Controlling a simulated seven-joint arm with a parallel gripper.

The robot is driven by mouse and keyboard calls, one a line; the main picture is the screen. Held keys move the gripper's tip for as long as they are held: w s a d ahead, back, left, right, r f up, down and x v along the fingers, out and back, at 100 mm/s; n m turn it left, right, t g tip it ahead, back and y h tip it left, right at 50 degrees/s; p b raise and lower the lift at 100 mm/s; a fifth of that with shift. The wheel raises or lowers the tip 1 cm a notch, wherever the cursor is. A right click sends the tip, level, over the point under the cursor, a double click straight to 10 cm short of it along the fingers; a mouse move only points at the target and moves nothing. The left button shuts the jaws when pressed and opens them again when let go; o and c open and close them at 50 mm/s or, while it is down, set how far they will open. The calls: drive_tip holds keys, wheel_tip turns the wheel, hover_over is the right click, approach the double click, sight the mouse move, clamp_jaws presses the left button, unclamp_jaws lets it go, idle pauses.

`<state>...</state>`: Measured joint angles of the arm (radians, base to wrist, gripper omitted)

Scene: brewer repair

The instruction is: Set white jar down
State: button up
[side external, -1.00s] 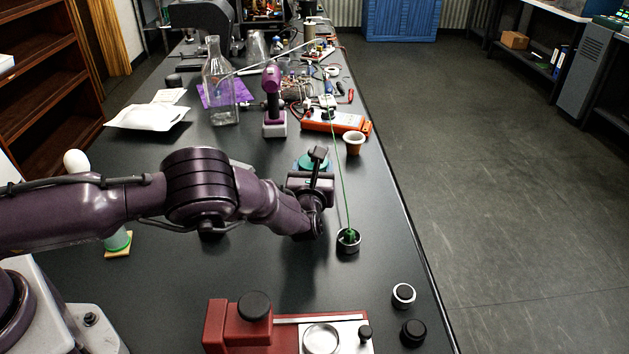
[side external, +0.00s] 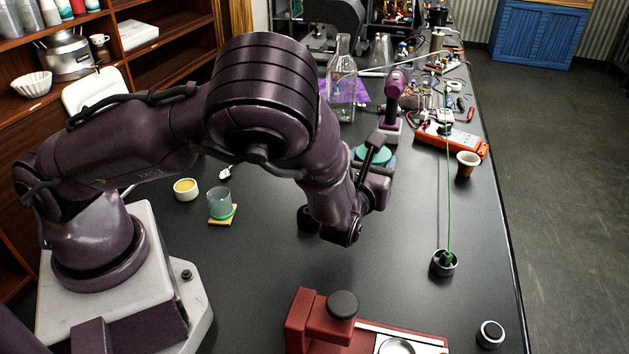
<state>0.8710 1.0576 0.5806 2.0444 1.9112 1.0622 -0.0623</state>
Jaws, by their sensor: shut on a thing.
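My gripper (side external: 374,168) is over the middle of the black table (side external: 265,275), in front of the purple drill-like tool. Its fingertips are mostly hidden by the wrist and arm. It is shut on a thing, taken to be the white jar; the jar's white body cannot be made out. A round teal top (side external: 372,154) shows just behind the gripper, and I cannot tell whether it belongs to the held thing. The gap between the held thing and the table is hidden.
The purple tool (side external: 394,98) and a glass bottle (side external: 342,85) stand behind. A red machine (side external: 320,322) is in front. Table between pot and gripper is clear.

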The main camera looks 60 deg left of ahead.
drive_tip(key=s+a+f+n+g+y, duration=0.2)
drive_tip(key=s+a+f, duration=0.1)
drive_tip(key=a, duration=0.4)
drive_tip(key=s+a+f+n+g+y, duration=0.1)
drive_tip(key=s+a+f+n+g, duration=0.1)
drive_tip(key=s+a, duration=0.2)
drive_tip(key=s+a+f+n+g+y, duration=0.1)
drive_tip(key=s+a+f+g+y, duration=0.1)
drive_tip(key=a, duration=0.8)
drive_tip(key=shift+s+a+f+n+g+y, duration=0.2)
drive_tip(key=shift+s+f+g, duration=0.1)
drive_tip(key=shift+s+f, duration=0.25)
drive_tip(key=shift+s+a+f+n+g+y, duration=0.1)
drive_tip(key=shift+s+a+f+n+g, duration=0.15)
drive_tip(key=shift+s, duration=0.45)
drive_tip(key=shift+f, duration=2)
drive_tip(key=o, duration=1)
drive_tip(key=shift+d+f, duration=0.1)
drive_tip(key=shift+f, duration=0.1)
drive_tip(key=shift+o, duration=0.2)
drive_tip(key=shift+r, duration=0.1)
